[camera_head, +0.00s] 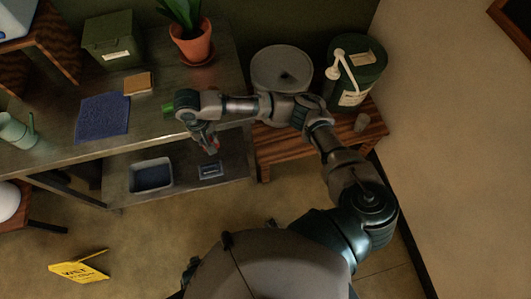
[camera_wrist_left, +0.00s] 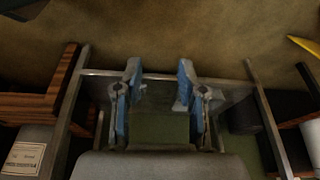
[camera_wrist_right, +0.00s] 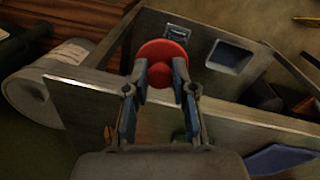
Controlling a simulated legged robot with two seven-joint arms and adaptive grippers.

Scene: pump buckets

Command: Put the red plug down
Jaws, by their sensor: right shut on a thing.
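The red plug (camera_wrist_right: 162,50) is a round red disc with a smaller part below it, held between the fingertips of my right gripper (camera_wrist_right: 158,72). In the head view the right gripper (camera_head: 211,143) hangs at the front edge of the table, above the lower shelf. Only a small bit of red shows there. My left gripper (camera_wrist_left: 159,82) is out of the head view. In the left wrist view its blue-padded fingers stand apart, with a green surface (camera_wrist_left: 160,128) behind them; no contact is clear.
The lower shelf (camera_head: 128,162) holds a rectangular basin (camera_head: 152,175) and a small dark blue item (camera_head: 210,169). The tabletop holds a blue mat (camera_head: 102,117), a green box (camera_head: 112,40) and a potted plant (camera_head: 193,43). Two buckets stand on a wooden bench (camera_head: 285,140).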

